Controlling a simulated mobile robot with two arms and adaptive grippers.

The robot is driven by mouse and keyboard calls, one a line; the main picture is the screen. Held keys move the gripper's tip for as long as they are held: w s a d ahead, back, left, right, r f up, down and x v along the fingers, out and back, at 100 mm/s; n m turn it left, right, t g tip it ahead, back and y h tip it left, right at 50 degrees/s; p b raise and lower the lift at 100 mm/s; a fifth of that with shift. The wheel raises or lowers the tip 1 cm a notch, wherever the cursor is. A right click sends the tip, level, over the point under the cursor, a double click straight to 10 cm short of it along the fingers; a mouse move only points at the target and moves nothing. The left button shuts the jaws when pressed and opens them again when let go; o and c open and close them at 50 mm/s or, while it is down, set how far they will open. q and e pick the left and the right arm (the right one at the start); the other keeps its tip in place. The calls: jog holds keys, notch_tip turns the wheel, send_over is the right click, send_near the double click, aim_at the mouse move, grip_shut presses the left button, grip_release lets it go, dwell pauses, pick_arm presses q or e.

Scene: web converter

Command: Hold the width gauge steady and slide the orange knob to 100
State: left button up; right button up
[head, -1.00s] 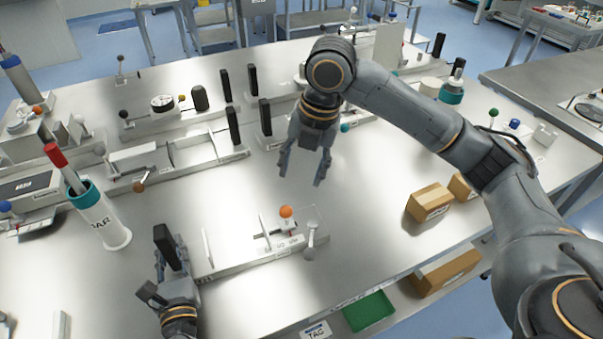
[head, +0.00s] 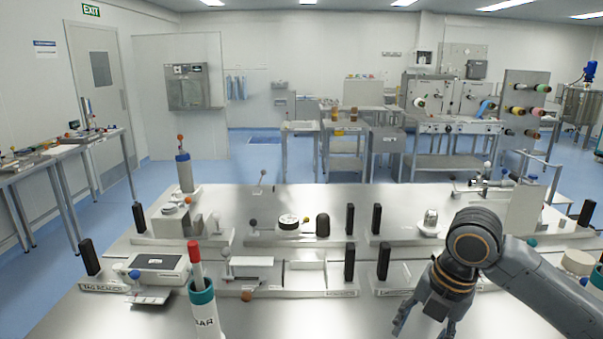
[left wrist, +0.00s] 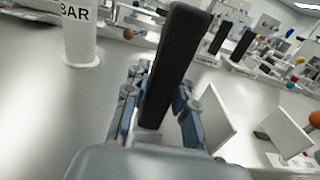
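The width gauge (left wrist: 288,158) shows at the lower right of the left wrist view, with pale upright plates. Its orange knob (left wrist: 315,119) is cut by the right edge; the scale reading cannot be made out. The black upright handle (left wrist: 172,62) stands between the fingers of my left gripper (left wrist: 162,95). Narrow gaps seem to show beside the handle, so the fingers look open around it; contact is hard to judge. My right gripper (head: 422,312) is open and empty at the lower right of the head view. The gauge and left gripper are outside the head view.
A white BAR tube (head: 207,315) with a teal rim and red-topped stick stands at the front; it also shows in the left wrist view (left wrist: 80,35). Other fixtures with black handles (head: 350,262) line the table behind. Bare table lies between tube and right gripper.

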pick_arm(q)
jog(key=o, duration=0.4)
jog(key=shift+a+f, duration=0.1)
jog(key=shift+f, duration=0.05)
jog(key=shift+c, duration=0.2)
jog(key=shift+o, duration=0.2)
jog(key=shift+w, duration=0.15)
jog(key=shift+s, duration=0.4)
jog(key=s, duration=1.1)
jog(key=shift+s+a, duration=0.15)
jog(key=shift+a, duration=0.15)
